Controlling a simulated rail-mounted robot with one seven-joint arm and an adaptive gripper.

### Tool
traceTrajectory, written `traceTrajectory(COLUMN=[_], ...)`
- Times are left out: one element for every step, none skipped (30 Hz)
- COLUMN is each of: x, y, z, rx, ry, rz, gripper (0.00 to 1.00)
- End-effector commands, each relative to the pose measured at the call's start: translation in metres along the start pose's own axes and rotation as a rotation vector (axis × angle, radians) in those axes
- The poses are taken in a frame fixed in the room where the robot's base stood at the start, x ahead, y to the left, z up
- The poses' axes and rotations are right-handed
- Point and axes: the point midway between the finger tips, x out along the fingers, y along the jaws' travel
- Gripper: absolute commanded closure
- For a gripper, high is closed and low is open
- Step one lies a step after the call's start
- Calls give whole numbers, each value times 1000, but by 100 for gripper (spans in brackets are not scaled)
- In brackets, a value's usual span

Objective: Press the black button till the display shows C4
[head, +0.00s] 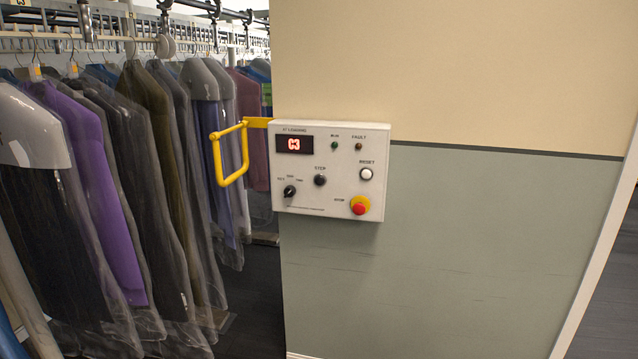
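A pale control box (330,210) is fixed to the wall near the middle of the head view. Its small dark display (281,143) sits at the upper left and shows red characters. The first looks like a C; the second is too small to read surely, perhaps a 3. The black button (320,180) sits below the display to the right, under a label that looks like STEP. My gripper is not in view, so whether it is open or shut does not show.
A black selector knob (289,191), a white button (366,174) and a red stop button on yellow (360,206) share the box. A yellow bracket (217,160) sticks out at its left. Bagged garments (110,190) hang at left. The wall (470,250) right of the box is clear.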

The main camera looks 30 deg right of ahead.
Motion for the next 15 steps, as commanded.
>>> traceTrajectory(x=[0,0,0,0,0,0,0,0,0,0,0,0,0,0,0], y=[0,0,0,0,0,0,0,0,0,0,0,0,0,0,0], z=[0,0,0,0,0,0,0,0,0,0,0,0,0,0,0], rx=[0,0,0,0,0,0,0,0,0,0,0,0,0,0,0], ry=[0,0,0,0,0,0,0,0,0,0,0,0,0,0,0], rz=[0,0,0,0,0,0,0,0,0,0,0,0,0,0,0], gripper=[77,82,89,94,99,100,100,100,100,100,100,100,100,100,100])
